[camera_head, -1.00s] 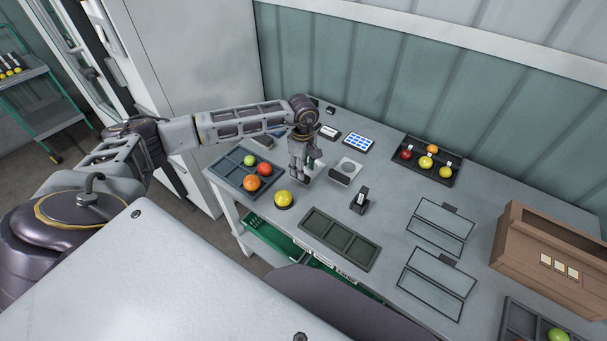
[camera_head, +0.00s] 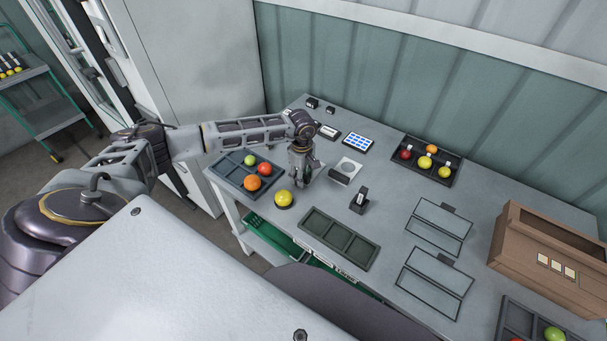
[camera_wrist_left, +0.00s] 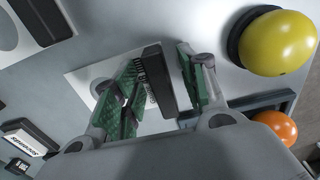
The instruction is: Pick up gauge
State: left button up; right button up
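A narrow strip of the plate shows between each finger and the block, so the grip does not look closed. In the head view my left gripper (camera_head: 301,181) points down at the table beside the tray of tomatoes, and hides the block. My right gripper is not in view.
A device with a pale disc (camera_head: 347,167) and a black holder (camera_head: 359,201) stand to the right. An empty tray (camera_head: 340,239) lies nearer the front.

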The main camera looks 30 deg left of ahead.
pick_arm(q)
grip_shut()
jog(key=shift+r, duration=0.1)
jog(key=shift+r+b, duration=0.55)
jog(key=shift+r, duration=4.4)
jog(key=shift+r, duration=0.1)
